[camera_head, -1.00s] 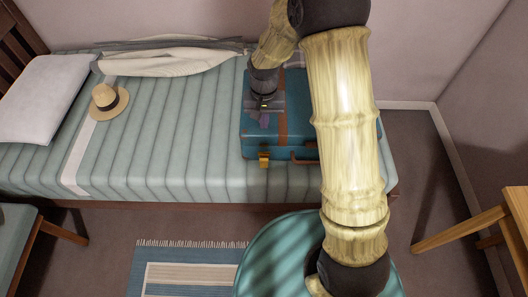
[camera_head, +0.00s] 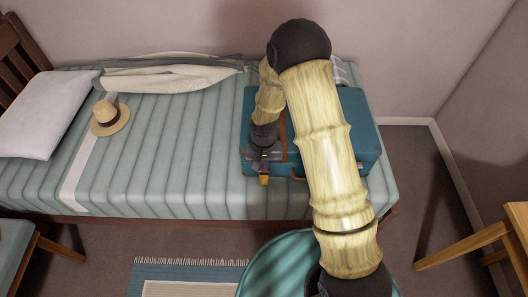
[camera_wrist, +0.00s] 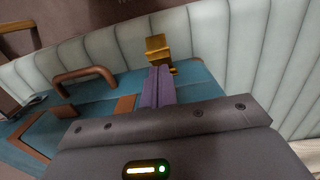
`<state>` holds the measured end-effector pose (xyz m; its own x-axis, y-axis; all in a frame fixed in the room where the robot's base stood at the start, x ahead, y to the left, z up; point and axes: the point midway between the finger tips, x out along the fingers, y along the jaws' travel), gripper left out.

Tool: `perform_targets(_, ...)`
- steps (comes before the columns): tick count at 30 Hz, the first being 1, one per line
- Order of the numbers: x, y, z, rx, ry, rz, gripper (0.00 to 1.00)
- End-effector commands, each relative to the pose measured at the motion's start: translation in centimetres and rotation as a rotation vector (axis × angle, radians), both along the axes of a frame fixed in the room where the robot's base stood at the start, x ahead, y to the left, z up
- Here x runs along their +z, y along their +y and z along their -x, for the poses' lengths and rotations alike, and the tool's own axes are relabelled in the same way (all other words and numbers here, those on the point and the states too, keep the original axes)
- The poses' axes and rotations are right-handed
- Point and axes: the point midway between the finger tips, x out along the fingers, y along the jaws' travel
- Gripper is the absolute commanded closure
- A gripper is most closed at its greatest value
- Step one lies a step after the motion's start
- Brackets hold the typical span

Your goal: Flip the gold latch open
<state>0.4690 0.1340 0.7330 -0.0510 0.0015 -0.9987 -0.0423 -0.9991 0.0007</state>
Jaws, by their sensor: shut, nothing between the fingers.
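The gold latch (camera_head: 264,180) is on the front edge of the blue suitcase (camera_head: 352,112), which lies on the bed. In the wrist view the latch (camera_wrist: 157,50) stands at the suitcase's edge, just beyond my fingertips. My gripper (camera_head: 264,165) is shut and empty, with its purple fingers (camera_wrist: 160,84) pointing at the latch. The fingertips look very close to the latch's lower part; I cannot tell if they touch. My arm hides part of the suitcase in the head view.
The suitcase's brown handle (camera_wrist: 84,80) is left of the latch in the wrist view. A straw hat (camera_head: 109,117) and a white pillow (camera_head: 42,112) lie on the striped bed (camera_head: 190,165). A wooden table (camera_head: 480,240) stands at right.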

Motion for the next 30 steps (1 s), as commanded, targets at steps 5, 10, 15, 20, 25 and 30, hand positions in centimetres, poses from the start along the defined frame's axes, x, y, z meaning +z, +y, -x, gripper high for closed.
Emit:
perform_targets(5, -0.9, 0.0, 0.9, 0.000, -0.001, 0.001, 1.00)
perform_targets(10, -1.0, 0.0, 1.0, 0.000, -0.001, 0.000, 1.00)
perform_targets(15, -1.0, 0.0, 1.1, 0.000, 0.000, 0.000, 1.00)
perform_targets(20, -2.0, 0.1, 2.6, 0.001, 0.003, 0.001, 1.00)
perform_targets(25, -2.9, 0.1, 3.2, -0.002, -0.001, 0.000, 1.00)
perform_targets(30, -2.9, 0.2, 3.2, 0.000, -0.001, 0.000, 1.00)
